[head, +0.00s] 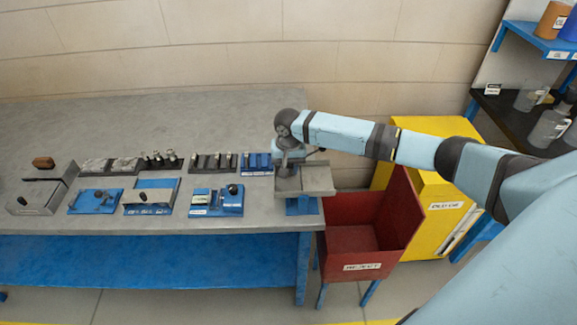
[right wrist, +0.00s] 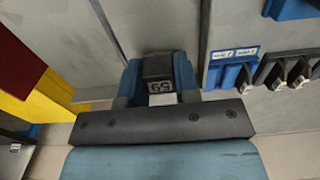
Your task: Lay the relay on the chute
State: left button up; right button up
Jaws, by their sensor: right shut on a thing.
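The relay (right wrist: 158,68), a small dark block with white marking on its end, sits between the two blue fingers of my right gripper (right wrist: 159,80) in the right wrist view. My right gripper is shut on it. In the head view my right gripper (head: 288,166) points down at the table's right end, and the relay cannot be made out there. The chute (head: 319,178) appears to be the grey tray-like piece on a blue support at the table's right edge. The gripper is over its left part; whether the relay touches it cannot be told. My left gripper is not in view.
The grey table (head: 225,95) carries several blue and black fixtures left of the gripper, the closest a blue holder (head: 257,163). A red bin (head: 352,238) stands below the table's right end, before a yellow cabinet (head: 425,185). The table's back is clear.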

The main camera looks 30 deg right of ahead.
jog(key=o, duration=0.9)
notch_tip(320, 180, up, 12)
jog(key=shift+r, duration=0.1)
dwell(0.5)
